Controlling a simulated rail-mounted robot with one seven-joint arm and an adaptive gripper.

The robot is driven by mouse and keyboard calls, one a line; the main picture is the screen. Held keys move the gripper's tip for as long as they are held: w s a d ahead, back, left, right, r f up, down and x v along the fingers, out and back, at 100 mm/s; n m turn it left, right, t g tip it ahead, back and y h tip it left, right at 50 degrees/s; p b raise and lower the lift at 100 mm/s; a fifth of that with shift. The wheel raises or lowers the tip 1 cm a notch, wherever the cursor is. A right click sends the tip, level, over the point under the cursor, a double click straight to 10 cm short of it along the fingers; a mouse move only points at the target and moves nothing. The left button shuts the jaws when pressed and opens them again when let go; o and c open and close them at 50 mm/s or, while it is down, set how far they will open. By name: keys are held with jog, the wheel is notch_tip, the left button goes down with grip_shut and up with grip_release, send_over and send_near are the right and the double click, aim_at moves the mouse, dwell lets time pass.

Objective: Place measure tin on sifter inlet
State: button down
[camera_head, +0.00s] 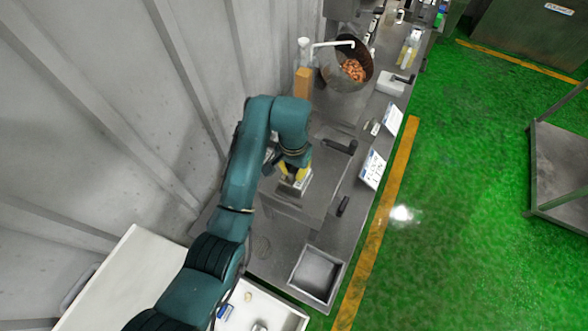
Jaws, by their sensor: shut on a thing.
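My teal arm reaches over the metal bench, and my gripper (295,177) with yellow fingers points down. It is shut on a small metal thing that I take to be the measure tin (296,186), mostly hidden by the fingers. They are over a boxy grey metal unit (312,208), likely the sifter. Its inlet cannot be made out clearly under the gripper. I cannot tell whether the tin touches the unit.
A square open metal tray (336,279) sits at the bench's near end. A drum (333,76) with brown pieces stands farther back. Black handles (340,147) stick out on the right. White label cards (373,169) line the bench edge. A wall closes the left; green floor is open right.

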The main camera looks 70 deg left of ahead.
jog(key=shift+f, duration=0.1)
jog(key=c, duration=1.2)
grip_release()
jog(key=shift+c, duration=0.2)
notch_tip(320, 180, up, 12)
jog(key=shift+r, duration=0.1)
